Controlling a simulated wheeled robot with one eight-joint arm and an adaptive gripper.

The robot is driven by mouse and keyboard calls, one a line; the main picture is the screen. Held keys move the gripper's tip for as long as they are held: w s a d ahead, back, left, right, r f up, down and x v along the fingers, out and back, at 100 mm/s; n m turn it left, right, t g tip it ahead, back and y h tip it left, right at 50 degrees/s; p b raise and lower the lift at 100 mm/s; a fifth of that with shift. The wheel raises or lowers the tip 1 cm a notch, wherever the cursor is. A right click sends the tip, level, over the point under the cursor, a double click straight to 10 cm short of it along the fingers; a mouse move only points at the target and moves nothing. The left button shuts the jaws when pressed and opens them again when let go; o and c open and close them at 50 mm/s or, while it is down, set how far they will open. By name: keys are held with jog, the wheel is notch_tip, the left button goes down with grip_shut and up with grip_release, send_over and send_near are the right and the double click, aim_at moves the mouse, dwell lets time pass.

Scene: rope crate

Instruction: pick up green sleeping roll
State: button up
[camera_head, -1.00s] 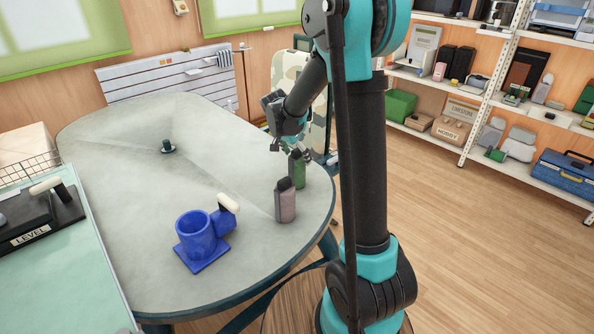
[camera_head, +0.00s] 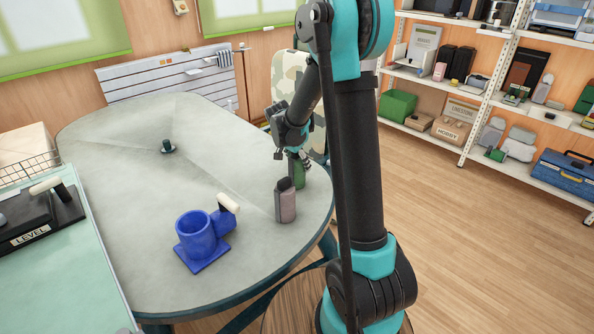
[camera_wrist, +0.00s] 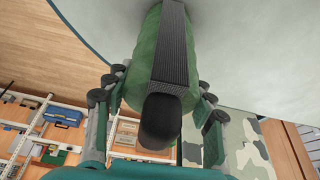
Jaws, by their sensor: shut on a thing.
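The green sleeping roll (camera_head: 298,174) stands upright near the right edge of the grey oval table (camera_head: 130,200). My gripper (camera_head: 296,157) is at its upper part, coming from above, and is shut on it. In the wrist view the green roll (camera_wrist: 145,52) with its black strap and dark rounded end lies between my two fingers (camera_wrist: 160,108), one on each side. The roll's base appears to be at the table top; I cannot tell whether it touches. My gripper hides part of the roll's top in the head view.
A mauve-grey roll (camera_head: 285,203) with a dark top stands close in front of the green one. A blue holder (camera_head: 200,241) is at the front left. A small dark peg (camera_head: 168,147) stands mid-table. A camouflage-patterned chair (camera_head: 287,72) is behind the table.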

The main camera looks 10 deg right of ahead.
jog(key=shift+c, duration=1.3)
jog(key=shift+r, duration=0.1)
